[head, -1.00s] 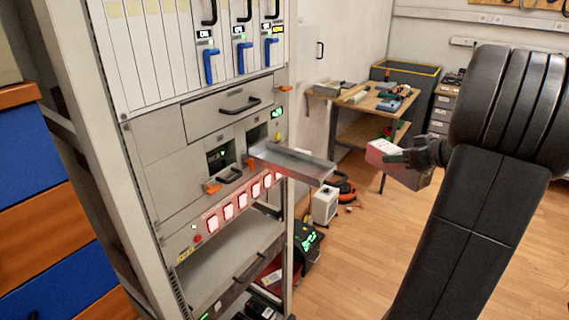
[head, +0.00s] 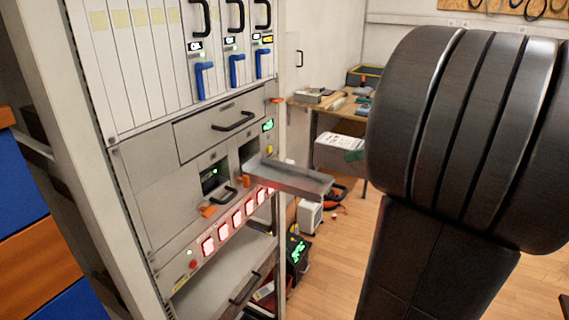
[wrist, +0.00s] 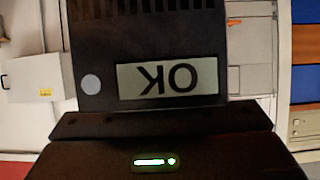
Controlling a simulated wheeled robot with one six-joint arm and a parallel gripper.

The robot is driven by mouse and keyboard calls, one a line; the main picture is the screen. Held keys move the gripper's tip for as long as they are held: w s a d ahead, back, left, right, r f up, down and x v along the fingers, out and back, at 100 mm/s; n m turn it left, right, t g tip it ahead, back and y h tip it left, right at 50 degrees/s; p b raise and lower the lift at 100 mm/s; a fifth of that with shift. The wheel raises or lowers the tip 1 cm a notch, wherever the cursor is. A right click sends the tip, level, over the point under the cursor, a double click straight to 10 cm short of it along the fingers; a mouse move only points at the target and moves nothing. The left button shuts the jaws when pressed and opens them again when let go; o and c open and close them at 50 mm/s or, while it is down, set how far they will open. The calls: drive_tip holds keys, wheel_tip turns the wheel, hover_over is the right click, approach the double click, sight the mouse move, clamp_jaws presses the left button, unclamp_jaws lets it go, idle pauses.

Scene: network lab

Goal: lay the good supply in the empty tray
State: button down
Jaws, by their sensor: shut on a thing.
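The good supply is a dark box (wrist: 150,45) with vent slots, a round grey spot and an upside-down "OK" label, filling the upper middle of the wrist view. My gripper (wrist: 163,125) is shut on it. The empty tray (head: 300,180) is a grey metal tray pulled out of the rack's right bay. Its visible floor is bare.
The rack (head: 140,190) stands at left, with blue handles above and red-lit switches below. The left bay (head: 215,176) shows a green light. A wooden bench (head: 325,112) with clutter stands behind. A white box (head: 309,217) sits on the floor. Open floor lies at right.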

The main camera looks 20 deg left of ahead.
drive_tip(key=w+a+p, duration=0.1)
drive_tip(key=a+p, duration=0.1)
drive_tip(key=a, duration=1.5)
drive_tip(key=shift+w+f+b, duration=0.2)
drive_tip(key=shift+f+b, duration=0.35)
drive_tip(key=shift+f, duration=2.4)
drive_tip(key=shift+a+f, duration=0.2)
drive_tip(key=shift+f, duration=0.25)
drive_tip(key=shift+f, duration=0.1)
drive_tip(key=shift+f, duration=0.2)
drive_tip(key=c, duration=0.5)
unclamp_jaws()
drive_tip(key=shift+f, duration=0.1)
